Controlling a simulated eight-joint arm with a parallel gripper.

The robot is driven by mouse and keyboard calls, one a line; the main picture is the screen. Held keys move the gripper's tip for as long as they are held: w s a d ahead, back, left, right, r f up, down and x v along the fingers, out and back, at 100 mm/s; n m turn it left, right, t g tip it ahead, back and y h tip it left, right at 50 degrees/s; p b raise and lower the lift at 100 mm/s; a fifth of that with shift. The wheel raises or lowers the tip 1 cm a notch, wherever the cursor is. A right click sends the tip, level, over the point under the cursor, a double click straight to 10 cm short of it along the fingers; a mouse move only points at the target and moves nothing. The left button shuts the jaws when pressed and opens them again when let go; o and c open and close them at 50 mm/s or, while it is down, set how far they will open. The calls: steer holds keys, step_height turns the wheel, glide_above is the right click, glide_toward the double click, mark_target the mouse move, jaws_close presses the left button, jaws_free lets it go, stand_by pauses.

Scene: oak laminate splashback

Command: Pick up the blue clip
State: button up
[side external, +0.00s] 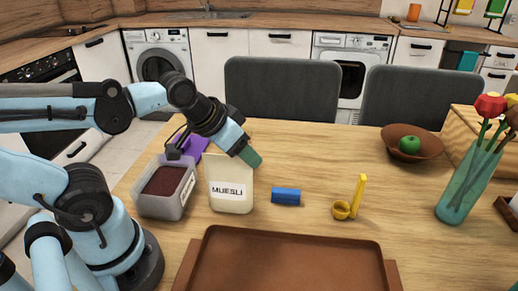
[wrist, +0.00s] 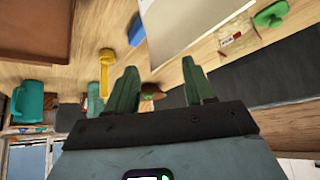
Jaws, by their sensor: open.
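The blue clip (side external: 286,197) lies on the wooden table, right of the muesli container and left of the yellow scoop. It also shows small near the top of the wrist view (wrist: 136,31), partly hidden by the pale container's edge. My gripper (side external: 248,157) is at the upper right edge of the muesli container (side external: 231,190) in the side view, above and left of the clip and apart from it. In the wrist view its two green fingers (wrist: 160,78) are spread with nothing held between them.
A brown tray (side external: 212,245) lies in front. A yellow scoop (side external: 357,198) is right of the clip. A grey tub (side external: 152,203) stands left of the muesli. A bowl (side external: 391,135) with a green apple (side external: 410,144) and a teal vase (side external: 460,195) stand right. Grey chairs (side external: 280,90) line the back.

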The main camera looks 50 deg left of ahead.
steer(key=shift+w+d+r+m+g, duration=0.25)
steer(key=shift+w+m+g, duration=0.15)
steer(key=shift+w+m, duration=0.2)
steer(key=w+d+f+m+g+h, duration=0.1)
steer(key=w+d+f+m+g, duration=0.15)
steer(key=w+m+g, duration=0.35)
steer(key=m, duration=0.2)
glide_above(286, 190)
steer(key=shift+t, duration=0.4)
steer(key=f, duration=0.6)
steer(key=shift+s+d+f, duration=0.15)
steer(key=shift+s, duration=0.05)
steer(key=shift+w+f, duration=0.15)
steer(key=shift+f, duration=2.5)
jaws_close()
